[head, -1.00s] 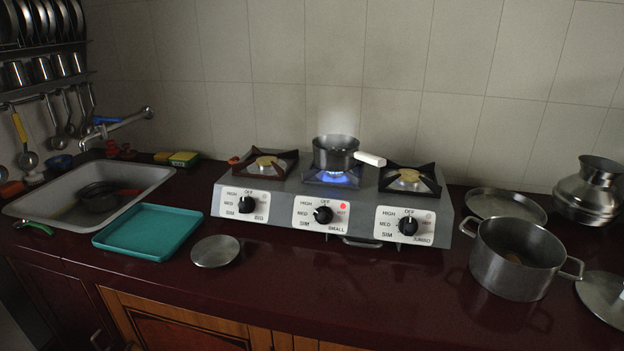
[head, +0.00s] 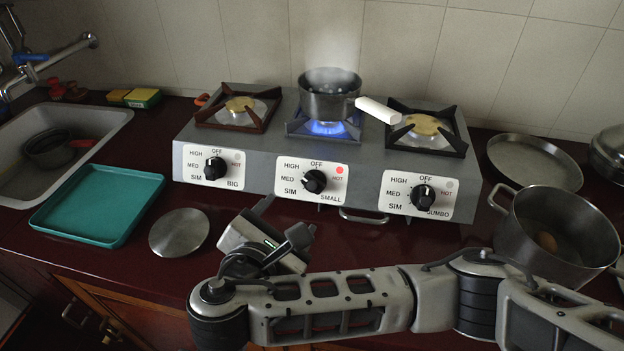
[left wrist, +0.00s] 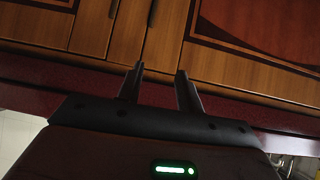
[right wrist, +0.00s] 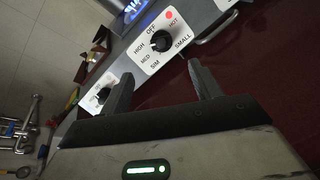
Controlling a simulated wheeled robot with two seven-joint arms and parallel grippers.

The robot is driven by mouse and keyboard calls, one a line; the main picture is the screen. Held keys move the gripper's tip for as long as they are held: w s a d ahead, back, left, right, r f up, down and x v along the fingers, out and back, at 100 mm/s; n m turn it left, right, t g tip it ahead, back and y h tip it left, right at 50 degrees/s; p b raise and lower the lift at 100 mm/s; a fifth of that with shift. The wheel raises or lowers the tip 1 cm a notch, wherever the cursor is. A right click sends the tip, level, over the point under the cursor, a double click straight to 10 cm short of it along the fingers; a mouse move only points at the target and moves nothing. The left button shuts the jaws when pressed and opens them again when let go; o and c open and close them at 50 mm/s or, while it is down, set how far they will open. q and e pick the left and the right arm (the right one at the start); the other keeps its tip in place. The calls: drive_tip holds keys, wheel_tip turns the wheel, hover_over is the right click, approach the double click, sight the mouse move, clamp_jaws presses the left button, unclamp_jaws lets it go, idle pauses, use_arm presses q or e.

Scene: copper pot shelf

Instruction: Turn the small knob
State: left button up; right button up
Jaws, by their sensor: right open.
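The small knob (head: 314,181) is a round black knob on the middle white panel of the grey stove (head: 262,187), marked HIGH, MED, SIM, OFF, HOT and SMALL. A red light glows on that panel. The knob also shows in the right wrist view (right wrist: 162,45), beyond the fingertips. My right gripper (head: 284,218) is open and empty, in front of and below the small knob, apart from it. Its fingers also show in the right wrist view (right wrist: 161,78). My left gripper (left wrist: 158,70) is open and empty, facing the wooden cabinet front; the head view does not show it.
A steaming pot (head: 328,102) with a pale handle sits over a blue flame on the middle burner. The big knob (head: 215,168) and jumbo knob (head: 423,196) flank the small knob. A teal tray (head: 98,210), a metal disc (head: 179,232) and a large pot (head: 556,232) stand on the counter.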

sight(312, 186)
drive_tip(key=b+x, duration=0.5)
drive_tip(key=x, duration=0.3)
drive_tip(key=shift+d+b, duration=0.2)
drive_tip(key=shift+b, duration=0.15)
use_arm(q)
drive_tip(key=shift+w+d+f, duration=0.25)
drive_tip(key=shift+f, duration=0.35)
drive_tip(key=shift+w+d+f, duration=0.2)
drive_tip(key=shift+f, duration=0.4)
use_arm(e)
drive_tip(key=shift+x, duration=3.1)
drive_tip(key=c, duration=1)
